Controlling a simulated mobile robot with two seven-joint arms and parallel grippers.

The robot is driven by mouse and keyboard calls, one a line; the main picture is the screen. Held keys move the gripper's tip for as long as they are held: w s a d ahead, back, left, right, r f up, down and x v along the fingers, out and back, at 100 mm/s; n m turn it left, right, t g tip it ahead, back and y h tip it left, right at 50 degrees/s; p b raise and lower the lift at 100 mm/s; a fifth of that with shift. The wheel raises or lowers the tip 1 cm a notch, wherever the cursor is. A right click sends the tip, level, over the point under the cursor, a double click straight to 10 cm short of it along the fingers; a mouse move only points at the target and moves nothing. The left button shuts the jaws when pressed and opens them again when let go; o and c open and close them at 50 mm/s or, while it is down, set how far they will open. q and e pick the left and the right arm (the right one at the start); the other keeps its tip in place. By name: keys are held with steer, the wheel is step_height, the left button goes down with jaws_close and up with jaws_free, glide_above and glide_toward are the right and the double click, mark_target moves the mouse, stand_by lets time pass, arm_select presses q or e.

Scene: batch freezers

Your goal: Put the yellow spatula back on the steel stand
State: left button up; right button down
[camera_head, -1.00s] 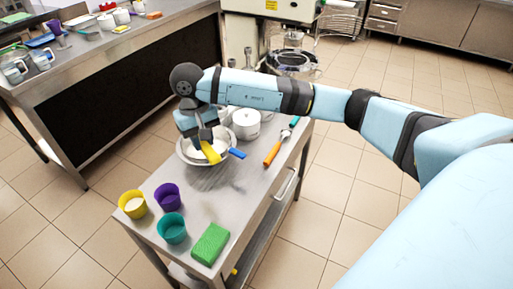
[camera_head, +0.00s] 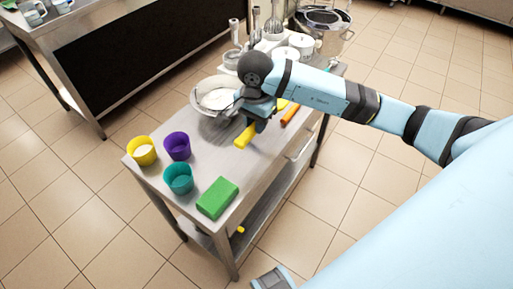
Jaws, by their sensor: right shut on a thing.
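My right gripper (camera_head: 256,120) is shut on the yellow spatula (camera_head: 245,137), over the right part of the steel stand (camera_head: 158,190), a table with a lower shelf. One yellow end sticks out toward the front left. A yellow piece (camera_head: 282,103) also shows behind the gripper; I cannot tell if it belongs to the same spatula. The gripper hides the spatula's middle, and I cannot tell if the spatula touches the top. My left gripper is not in view.
A steel bowl (camera_head: 205,97) is just left of the gripper. An orange handle (camera_head: 291,114) lies to its right. Yellow (camera_head: 142,153), purple (camera_head: 177,146) and teal (camera_head: 178,179) cups and a green block (camera_head: 218,197) stand in front. White pots (camera_head: 301,43) are behind.

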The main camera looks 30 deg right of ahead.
glide_above(256, 158)
step_height(256, 158, down, 7)
steer(key=shift+f, duration=2.4)
steer(key=shift+f+b, duration=0.6)
steer(key=shift+b, duration=0.05)
steer(key=c, duration=0.9)
jaws_free()
steer(key=shift+r, duration=0.1)
steer(key=shift+c, duration=0.2)
